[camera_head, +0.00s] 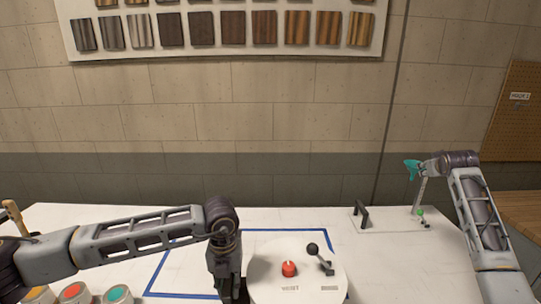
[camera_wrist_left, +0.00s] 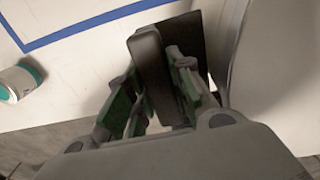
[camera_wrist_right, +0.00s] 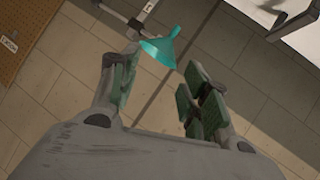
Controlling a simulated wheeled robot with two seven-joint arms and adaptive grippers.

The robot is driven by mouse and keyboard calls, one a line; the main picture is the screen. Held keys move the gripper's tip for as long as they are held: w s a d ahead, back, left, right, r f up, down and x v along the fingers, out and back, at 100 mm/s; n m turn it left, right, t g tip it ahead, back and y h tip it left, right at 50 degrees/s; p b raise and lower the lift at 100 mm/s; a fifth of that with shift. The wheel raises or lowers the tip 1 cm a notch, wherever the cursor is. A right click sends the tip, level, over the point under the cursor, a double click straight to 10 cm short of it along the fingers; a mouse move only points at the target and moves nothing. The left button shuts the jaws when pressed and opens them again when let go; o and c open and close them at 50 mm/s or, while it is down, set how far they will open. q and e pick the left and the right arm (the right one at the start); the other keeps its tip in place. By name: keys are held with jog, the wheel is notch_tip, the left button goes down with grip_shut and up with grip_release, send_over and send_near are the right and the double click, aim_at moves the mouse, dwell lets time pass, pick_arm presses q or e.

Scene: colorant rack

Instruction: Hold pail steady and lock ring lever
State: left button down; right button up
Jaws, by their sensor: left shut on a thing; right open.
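The white pail (camera_head: 262,290) stands at the front of the table, its round lid facing up. On the lid are a red cap (camera_head: 289,269) and a ring lever with a black ball knob (camera_head: 313,249). My left gripper (camera_head: 235,288) is at the pail's left side. In the left wrist view its fingers (camera_wrist_left: 163,98) are shut on a black flat handle (camera_wrist_left: 152,62) beside the pail's pale wall (camera_wrist_left: 275,60). My right gripper (camera_head: 428,167) is raised at the right, away from the pail. It is open and empty in the right wrist view (camera_wrist_right: 158,80).
A teal funnel (camera_head: 411,168) shows by the right gripper, above a stand plate (camera_head: 392,225) with a black upright handle (camera_head: 362,215). Several small cans (camera_head: 118,294) stand at the front left. Blue tape (camera_head: 165,262) marks the table around the pail. A pegboard (camera_head: 515,110) hangs right.

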jog(key=w+a+r+n+y, duration=0.15)
jog(key=a+r, duration=0.25)
jog(key=a, duration=0.5)
jog(key=a+r+n+y, duration=0.3)
jog(key=a+r, duration=0.1)
jog(key=a, duration=0.6)
jog(key=s+a+r+n+g+y, duration=0.1)
jog(key=s+a+n+y, duration=0.15)
jog(key=a, duration=0.55)
jog(key=s+a+r+n+g+y, duration=0.1)
jog(key=s+a+n, duration=0.15)
jog(key=a, duration=0.55)
jog(key=n+g+h, duration=0.3)
jog(key=n+g, duration=0.6)
send_over(313, 244)
jog(key=f, duration=0.7)
jog(key=shift+w+a+f, duration=0.1)
jog(key=shift+w+f, duration=0.1)
jog(key=shift+w, duration=0.15)
jog(key=shift+s+f+g, duration=0.15)
jog(key=shift+s+g, duration=0.15)
jog(key=shift+s, duration=0.15)
jog(key=shift+f, duration=0.15)
jog(key=shift+f, duration=5)
